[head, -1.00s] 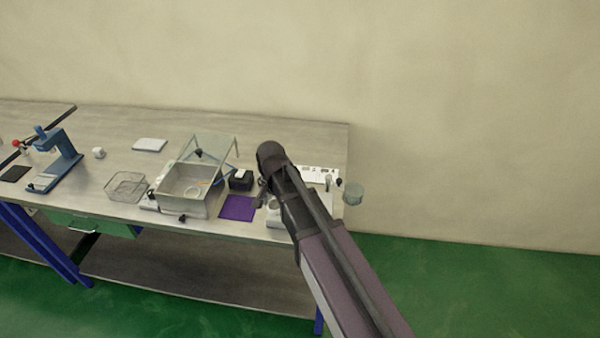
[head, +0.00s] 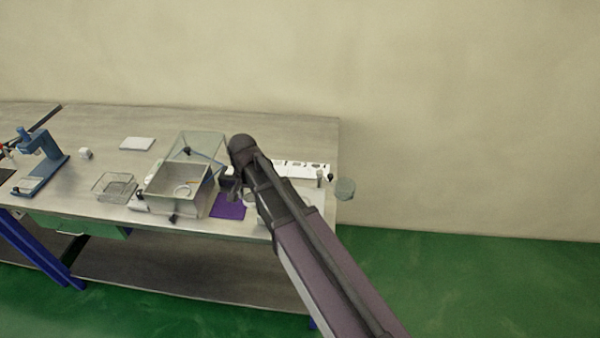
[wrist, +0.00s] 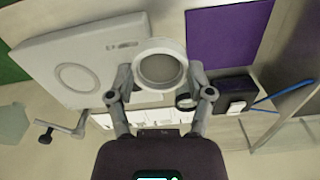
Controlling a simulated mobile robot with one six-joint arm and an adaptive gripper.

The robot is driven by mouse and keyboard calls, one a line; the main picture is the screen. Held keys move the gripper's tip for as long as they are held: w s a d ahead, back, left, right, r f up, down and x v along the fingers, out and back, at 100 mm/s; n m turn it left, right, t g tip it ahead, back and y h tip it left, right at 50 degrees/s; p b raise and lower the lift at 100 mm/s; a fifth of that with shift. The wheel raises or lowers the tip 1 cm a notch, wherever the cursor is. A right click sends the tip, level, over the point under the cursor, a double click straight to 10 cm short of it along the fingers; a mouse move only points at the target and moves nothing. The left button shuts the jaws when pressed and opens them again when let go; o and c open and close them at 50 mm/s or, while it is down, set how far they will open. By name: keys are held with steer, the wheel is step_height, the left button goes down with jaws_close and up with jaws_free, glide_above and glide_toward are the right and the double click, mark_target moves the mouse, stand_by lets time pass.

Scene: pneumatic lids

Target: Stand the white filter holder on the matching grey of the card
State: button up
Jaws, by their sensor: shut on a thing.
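The white filter holder (wrist: 160,68), a round ring with a greyish middle, is between the fingertips of my gripper (wrist: 159,78) in the wrist view. My gripper is shut on it. In the head view my gripper (head: 235,190) is mostly hidden by my arm, and I cannot make out the holder there. A long white card (head: 303,168) with dark marks lies at the back right of the bench. Part of the card (wrist: 103,120) also shows beyond the holder in the wrist view, partly covered by my fingers; its separate greys are hard to tell.
A white flat device (wrist: 80,68) with a round outline is left of the holder in the wrist view. A purple mat (head: 228,207), a box with a raised clear lid (head: 165,199) and a wire basket (head: 114,187) stand leftward. A black block (wrist: 232,92) is near the mat.

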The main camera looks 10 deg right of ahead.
steer(key=shift+m, duration=0.8)
steer(key=w+d, duration=0.2)
steer(key=w, duration=0.1)
steer(key=w+d, duration=0.3)
steer(key=w, duration=0.1)
steer(key=w+d+r+p, duration=0.1)
steer(key=w+d, duration=0.2)
steer(key=shift+w, duration=0.2)
steer(key=m, duration=0.1)
glide_above(299, 172)
steer(key=shift+r+p, duration=0.35)
steer(key=shift+p, duration=0.05)
steer(key=shift+f, duration=0.1)
step_height(299, 172, down, 6)
steer(key=b, duration=0.6)
steer(key=shift+d, duration=0.1)
steer(key=shift+f+b, duration=1.9)
steer(key=shift+b, duration=0.15)
steer(key=shift+f, duration=0.15)
steer(key=o, duration=1)
